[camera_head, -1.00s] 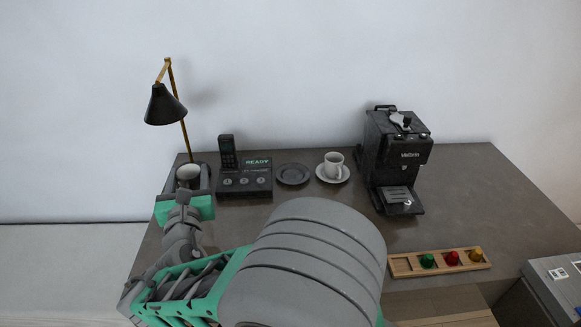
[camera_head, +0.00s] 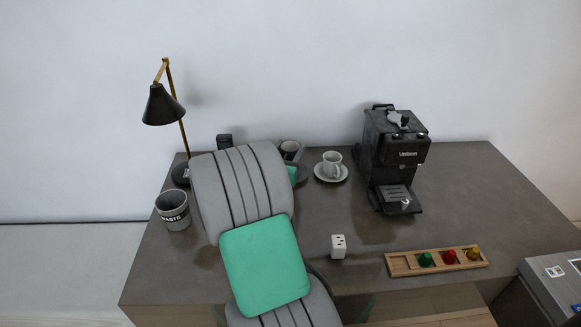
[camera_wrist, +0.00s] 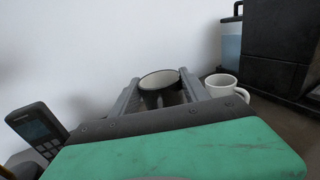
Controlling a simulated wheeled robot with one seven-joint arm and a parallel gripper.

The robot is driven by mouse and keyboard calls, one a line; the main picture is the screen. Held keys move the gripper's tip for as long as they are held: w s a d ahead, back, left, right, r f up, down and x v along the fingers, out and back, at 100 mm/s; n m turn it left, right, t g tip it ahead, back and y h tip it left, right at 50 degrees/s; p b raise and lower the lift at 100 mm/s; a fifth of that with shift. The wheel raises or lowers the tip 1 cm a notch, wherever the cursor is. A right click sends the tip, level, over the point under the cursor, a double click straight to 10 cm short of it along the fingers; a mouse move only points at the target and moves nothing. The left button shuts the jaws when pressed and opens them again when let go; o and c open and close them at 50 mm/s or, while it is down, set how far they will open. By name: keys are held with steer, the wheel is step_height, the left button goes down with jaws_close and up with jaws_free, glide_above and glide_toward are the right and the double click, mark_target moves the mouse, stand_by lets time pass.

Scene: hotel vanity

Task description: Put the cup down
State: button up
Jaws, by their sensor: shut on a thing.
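A dark cup with a pale inside (camera_head: 289,149) is at the back of the counter, beyond my arm. It also shows in the wrist view (camera_wrist: 160,82), upright between the two fingers. My gripper (camera_wrist: 158,92) is shut on this cup. In the head view my arm hides most of the gripper and the cup's lower part. The dark saucer by the cup is mostly hidden, so I cannot tell whether the cup touches it. A separate white cup (camera_head: 332,162) stands on a white saucer (camera_head: 321,174) just to the right; it shows in the wrist view too (camera_wrist: 222,86).
A black coffee machine (camera_head: 395,155) stands right of the white cup. A phone (camera_wrist: 37,130) is on the left. A waste bin (camera_head: 173,209), a lamp (camera_head: 163,104), a white socket cube (camera_head: 338,246) and a wooden tray (camera_head: 400,264) with coloured pieces surround my arm. The right counter is clear.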

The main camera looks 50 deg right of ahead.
steer(key=shift+w+d+f, duration=0.2)
steer(key=shift+d+f, duration=0.2)
steer(key=shift+f, duration=0.15)
steer(key=shift+w+d+f, duration=0.2)
steer(key=shift+d+f, duration=0.2)
steer(key=shift+f, duration=0.1)
steer(key=shift+w+d+f+b, duration=0.15)
steer(key=shift+f+b, duration=0.4)
steer(key=shift+f, duration=0.4)
steer(key=shift+w+d+f+b, duration=0.15)
steer(key=shift+f+b, duration=0.4)
steer(key=shift+f, duration=0.35)
steer(key=shift+s, duration=0.1)
steer(key=shift+f, duration=0.15)
steer(key=o, duration=1.5)
steer(key=shift+c, duration=0.2)
steer(key=shift+r, duration=0.2)
steer(key=v, duration=1.2)
steer(key=shift+p, duration=0.3)
